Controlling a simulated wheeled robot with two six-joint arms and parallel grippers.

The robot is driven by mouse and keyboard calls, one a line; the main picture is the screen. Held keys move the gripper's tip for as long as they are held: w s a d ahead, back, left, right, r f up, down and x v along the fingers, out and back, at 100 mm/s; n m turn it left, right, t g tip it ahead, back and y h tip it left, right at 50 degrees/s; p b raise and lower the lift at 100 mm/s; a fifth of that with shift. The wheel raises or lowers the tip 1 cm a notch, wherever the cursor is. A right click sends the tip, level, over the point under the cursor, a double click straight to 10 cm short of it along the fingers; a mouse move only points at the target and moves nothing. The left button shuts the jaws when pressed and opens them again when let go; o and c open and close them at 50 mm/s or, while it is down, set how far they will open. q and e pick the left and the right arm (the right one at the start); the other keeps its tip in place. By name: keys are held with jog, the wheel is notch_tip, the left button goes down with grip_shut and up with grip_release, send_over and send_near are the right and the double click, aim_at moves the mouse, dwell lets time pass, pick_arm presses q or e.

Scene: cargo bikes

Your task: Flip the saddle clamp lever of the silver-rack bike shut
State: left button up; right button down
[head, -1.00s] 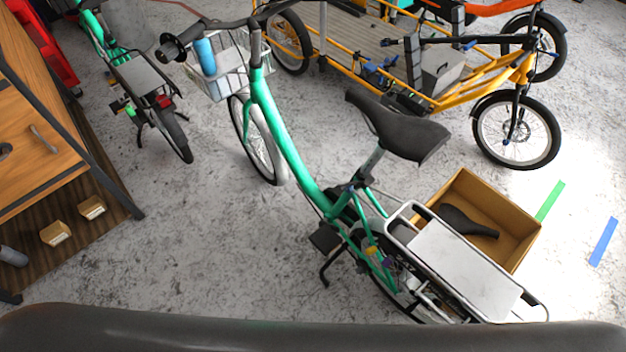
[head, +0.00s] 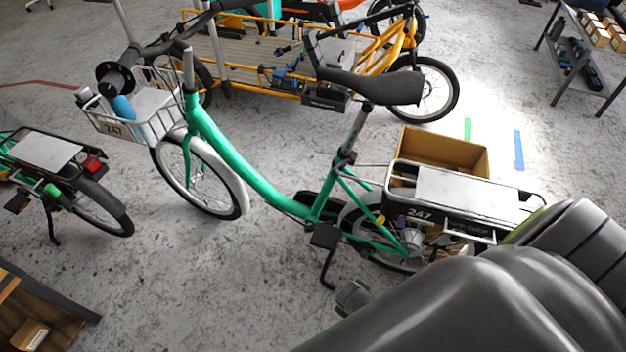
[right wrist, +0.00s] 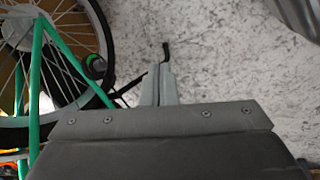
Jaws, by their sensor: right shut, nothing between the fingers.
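The green bike with the silver rear rack (head: 470,187) stands across the middle of the head view. Its black saddle (head: 375,86) sits on a silver seat post. The saddle clamp (head: 346,158) is a dark collar at the foot of that post; its lever is too small to tell open from shut. My right gripper (head: 352,293) is low by the bike's kickstand, well below the clamp. In the right wrist view my right gripper (right wrist: 158,78) is shut and empty, with the rear wheel (right wrist: 50,60) to its left. My left gripper is out of view.
A cardboard box (head: 440,150) stands behind the rack. A second green bike (head: 60,175) is at left, and a yellow cargo bike (head: 290,75) is behind. A wooden bench corner (head: 40,310) is at lower left. Floor is clear between the bench and the middle bike.

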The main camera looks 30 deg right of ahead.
jog(key=w+r+n+t+h+b, duration=0.1)
jog(key=w+r+h+b, duration=0.35)
jog(key=w, duration=0.95)
jog(key=w+r+n+t+h+b, duration=0.15)
jog(key=w+r+b, duration=0.35)
jog(key=w+b, duration=0.6)
pick_arm(q)
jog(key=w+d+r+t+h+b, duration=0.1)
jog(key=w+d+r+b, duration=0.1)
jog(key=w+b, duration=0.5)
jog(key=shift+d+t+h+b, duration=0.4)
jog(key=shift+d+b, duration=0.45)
jog(key=shift+b, duration=0.1)
pick_arm(e)
jog(key=w+a+r+m+g+h, duration=0.1)
jog(key=w+a+r+m+h, duration=0.1)
jog(key=r, duration=0.8)
jog(key=w+a+r+m+g+h, duration=0.1)
jog(key=w+r+m+h, duration=0.4)
jog(key=r, duration=0.6)
jog(key=shift+w+a+r, duration=0.15)
jog(key=shift+w+a, duration=0.1)
jog(key=shift+a, duration=0.45)
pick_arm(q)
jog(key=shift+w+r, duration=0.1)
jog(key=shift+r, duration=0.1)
pick_arm(e)
jog(key=s+d+f, duration=0.2)
jog(key=d, duration=0.9)
jog(key=shift+s+f, duration=0.15)
